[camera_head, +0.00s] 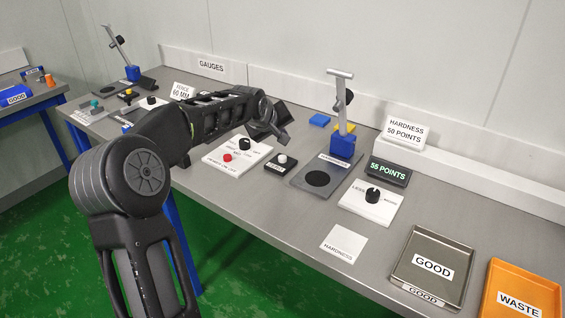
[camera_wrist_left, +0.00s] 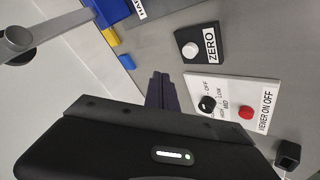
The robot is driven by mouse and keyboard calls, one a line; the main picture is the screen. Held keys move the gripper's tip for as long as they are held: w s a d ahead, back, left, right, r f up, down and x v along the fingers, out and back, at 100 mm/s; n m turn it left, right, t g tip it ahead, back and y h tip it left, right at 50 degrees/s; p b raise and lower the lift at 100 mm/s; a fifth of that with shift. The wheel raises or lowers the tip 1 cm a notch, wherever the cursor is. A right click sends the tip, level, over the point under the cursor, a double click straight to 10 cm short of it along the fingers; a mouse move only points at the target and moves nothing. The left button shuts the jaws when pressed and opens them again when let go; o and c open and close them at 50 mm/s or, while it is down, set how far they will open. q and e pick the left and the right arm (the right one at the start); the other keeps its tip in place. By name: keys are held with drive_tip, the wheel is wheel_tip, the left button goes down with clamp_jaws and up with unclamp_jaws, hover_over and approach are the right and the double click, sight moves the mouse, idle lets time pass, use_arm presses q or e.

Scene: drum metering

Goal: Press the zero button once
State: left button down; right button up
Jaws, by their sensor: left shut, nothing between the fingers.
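The zero button is a white round cap (camera_head: 282,159) on a small black box (camera_head: 275,166). In the left wrist view the white cap (camera_wrist_left: 190,50) stands on the black box (camera_wrist_left: 208,41) with a white ZERO label. My left gripper (camera_head: 284,139) is shut and empty, above the bench and behind the button in the head view. In the left wrist view its closed fingers (camera_wrist_left: 160,80) lie below and left of the cap, apart from it. My right gripper is in neither view.
A white panel with a red button (camera_head: 227,157) and black knob (camera_head: 244,144) lies left of the zero box. The hardness stand's blue block (camera_head: 342,145) is to the right. Yellow (camera_wrist_left: 110,37) and blue pieces lie behind. Open bench lies in front, with trays (camera_head: 460,252) at right.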

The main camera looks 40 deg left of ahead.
sight(281, 159)
use_arm(q)
drive_tip(key=shift+f+b, duration=1.45)
drive_tip(key=shift+f, duration=0.85)
drive_tip(key=shift+f+b, duration=0.45)
drive_tip(key=shift+b, duration=0.05)
drive_tip(key=shift+f+b, duration=0.45)
drive_tip(key=shift+f, duration=0.05)
idle(0.7)
drive_tip(key=shift+r, duration=0.1)
drive_tip(key=shift+r+p, duration=0.6)
drive_tip(key=shift+r, duration=0.25)
